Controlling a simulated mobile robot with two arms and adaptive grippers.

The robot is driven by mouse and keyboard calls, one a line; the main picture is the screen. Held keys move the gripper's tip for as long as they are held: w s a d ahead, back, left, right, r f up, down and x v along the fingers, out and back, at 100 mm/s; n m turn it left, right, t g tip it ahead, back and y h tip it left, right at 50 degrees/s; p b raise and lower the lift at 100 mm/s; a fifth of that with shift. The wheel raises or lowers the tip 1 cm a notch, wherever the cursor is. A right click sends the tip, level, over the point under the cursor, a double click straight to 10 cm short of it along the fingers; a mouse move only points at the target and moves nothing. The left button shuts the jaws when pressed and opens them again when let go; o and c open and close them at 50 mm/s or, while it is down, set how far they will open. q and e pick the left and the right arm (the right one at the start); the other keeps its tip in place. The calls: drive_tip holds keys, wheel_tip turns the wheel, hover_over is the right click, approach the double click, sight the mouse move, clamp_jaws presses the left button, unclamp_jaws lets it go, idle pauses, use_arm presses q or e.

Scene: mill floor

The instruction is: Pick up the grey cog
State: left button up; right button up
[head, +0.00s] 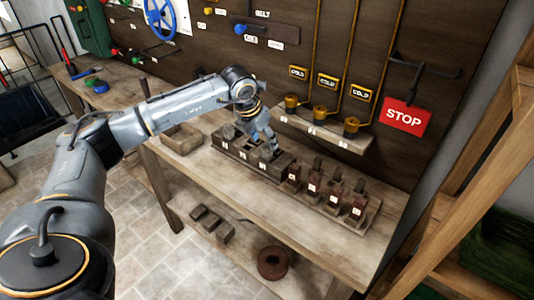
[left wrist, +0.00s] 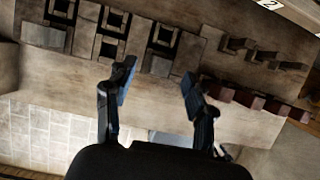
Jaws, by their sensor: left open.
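I cannot make out a grey cog in either view; it may be hidden or too small to tell. My left gripper (head: 268,148) is over the workbench, close above a row of dark square boxes (head: 228,134). In the left wrist view the gripper (left wrist: 159,72) has its two fingers wide apart with nothing between them. The boxes (left wrist: 112,20) with square openings lie beyond the fingertips there. My right gripper is not in view.
Several red-brown blocks (head: 336,187) with white labels stand right of the boxes. A small shelf with brass cups (head: 320,112) is behind. A round brown part (head: 272,262) lies on the lower shelf. A wooden rack (head: 495,170) stands at right. The bench's front strip is clear.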

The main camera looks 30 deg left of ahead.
sight(266, 146)
use_arm(q)
drive_tip(key=shift+f+p, duration=0.3)
drive_tip(key=shift+f, duration=0.1)
drive_tip(key=p+x, duration=0.1)
drive_tip(key=x, duration=0.2)
drive_tip(key=shift+d+f, duration=0.1)
drive_tip(key=shift+f, duration=0.2)
drive_tip(key=shift+w+f, duration=0.2)
drive_tip(key=shift+f, duration=0.1)
drive_tip(key=c, duration=1)
